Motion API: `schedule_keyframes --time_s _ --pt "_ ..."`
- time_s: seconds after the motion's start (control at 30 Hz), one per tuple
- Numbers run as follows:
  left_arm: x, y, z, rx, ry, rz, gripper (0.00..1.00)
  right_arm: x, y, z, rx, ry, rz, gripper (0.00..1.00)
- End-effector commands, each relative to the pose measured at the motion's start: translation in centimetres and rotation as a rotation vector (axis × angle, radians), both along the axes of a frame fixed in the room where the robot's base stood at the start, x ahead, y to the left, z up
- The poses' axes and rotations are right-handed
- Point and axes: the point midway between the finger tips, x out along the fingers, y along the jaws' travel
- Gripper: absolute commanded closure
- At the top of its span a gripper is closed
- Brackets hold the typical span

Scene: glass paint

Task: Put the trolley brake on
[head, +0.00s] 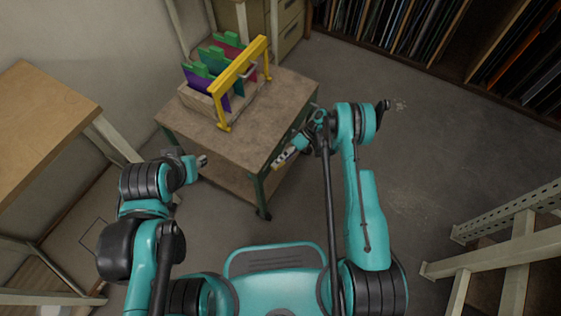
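The trolley (205,130) stands ahead of me in the head view, with a worn brown top, a lower shelf (236,187) and green legs. A dark caster (264,214) shows under its near corner. I cannot make out a brake lever. My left gripper (203,160) is by the trolley's near left side; its fingers are too small to read. My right gripper (282,160) points down and left at the trolley's near right edge; whether it touches is unclear, and its finger opening cannot be read.
A crate (193,101) on the trolley holds coloured panels (212,91), with a yellow frame (243,73) over it. A wooden table (40,125) stands left, drawers (288,22) behind, a rack of sheets (430,35) at back right, and a pale frame (510,235) at right. The right floor is clear.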

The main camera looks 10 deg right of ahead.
Motion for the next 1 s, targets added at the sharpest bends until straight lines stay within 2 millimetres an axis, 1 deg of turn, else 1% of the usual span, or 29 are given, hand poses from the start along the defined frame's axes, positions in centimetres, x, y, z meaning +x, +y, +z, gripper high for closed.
schedule_keyframes --time_s 0.07,0.17,0.27,0.4,0.5,0.6,0.77,1.0 --pt "0.0 0.0 0.0 0.000 0.000 0.000 0.66 0.0 0.0 0.2 0.000 0.000 0.000 0.00" --pt "0.0 0.0 0.0 0.000 0.000 0.000 0.66 0.0 0.0 1.0 0.000 0.000 0.000 0.00" --pt "0.0 0.0 0.0 0.000 0.000 0.000 0.66 0.0 0.0 2.8 0.001 0.000 0.001 0.00" --pt "0.0 0.0 0.0 0.000 0.000 0.000 0.66 -0.1 0.0 5.7 0.002 0.000 0.001 0.00" --pt "0.0 0.0 0.0 0.000 0.000 0.000 0.66 0.0 0.0 7.6 0.001 0.001 0.000 0.00" --pt "0.0 0.0 0.0 0.000 0.000 0.000 0.66 0.0 0.0 8.9 0.001 0.001 0.000 0.00" --pt "0.0 0.0 0.0 0.000 0.000 0.000 0.66 0.0 0.0 9.9 0.001 0.001 0.000 0.00" --pt "0.0 0.0 0.0 0.000 0.000 0.000 0.66 0.0 0.0 10.0 0.000 0.000 0.000 0.00"
